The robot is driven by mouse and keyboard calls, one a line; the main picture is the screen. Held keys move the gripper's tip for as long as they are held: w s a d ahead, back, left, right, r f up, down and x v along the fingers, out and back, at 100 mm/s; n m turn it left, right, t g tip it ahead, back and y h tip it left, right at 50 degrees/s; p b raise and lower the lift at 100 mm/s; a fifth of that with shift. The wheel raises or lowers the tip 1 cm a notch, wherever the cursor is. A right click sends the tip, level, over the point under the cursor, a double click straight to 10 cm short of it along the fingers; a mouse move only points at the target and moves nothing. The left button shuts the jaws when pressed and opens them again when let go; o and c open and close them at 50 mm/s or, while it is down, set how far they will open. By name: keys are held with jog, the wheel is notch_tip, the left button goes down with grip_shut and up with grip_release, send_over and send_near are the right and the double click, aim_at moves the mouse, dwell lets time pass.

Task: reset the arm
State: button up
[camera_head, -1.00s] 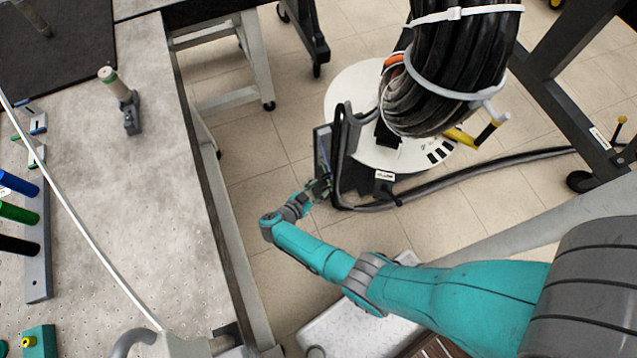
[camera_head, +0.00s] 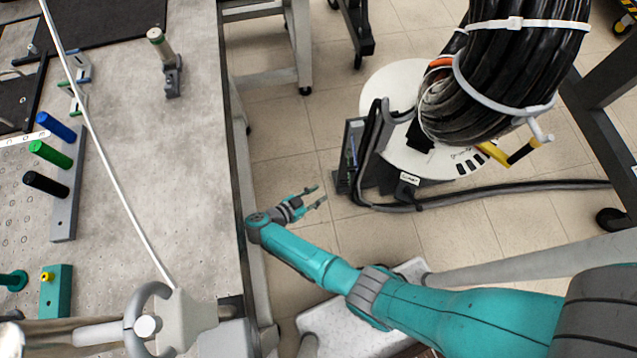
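My teal and grey arm reaches from the lower right to the middle of the view. My gripper (camera_head: 316,196) is at its end, over the tiled floor. Its two fingers are spread apart with nothing between them. It is to the right of the grey workbench's edge and to the left of a dark upright box with a small screen (camera_head: 351,156). A gap shows between the fingertips and that box.
The grey workbench (camera_head: 185,135) on the left carries blue, green and black handles (camera_head: 50,152). A large black cable coil (camera_head: 490,75) hangs above a round white base (camera_head: 385,80). A thick dark cable (camera_head: 500,185) runs right along the floor. A white line crosses the bench.

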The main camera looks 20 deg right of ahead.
dwell(0.4)
jog(key=s+d+r+n+t+y, duration=0.2)
jog(key=s+d+r+n+t, duration=0.1)
jog(key=s+d+r+t, duration=0.75)
jog(key=s+a+r+n+y, duration=0.3)
jog(key=s+r+n+y, duration=0.2)
jog(key=s+r, duration=0.4)
jog(key=s+a+r+n+t+y, duration=0.1)
jog(key=s+a+r+n+y, duration=0.2)
jog(key=s+r+n+y, duration=0.3)
jog(key=shift+s+r+n, duration=0.7)
jog(key=shift+s+r, duration=1.55)
jog(key=shift+r, duration=2.45)
jog(key=shift+a, duration=0.1)
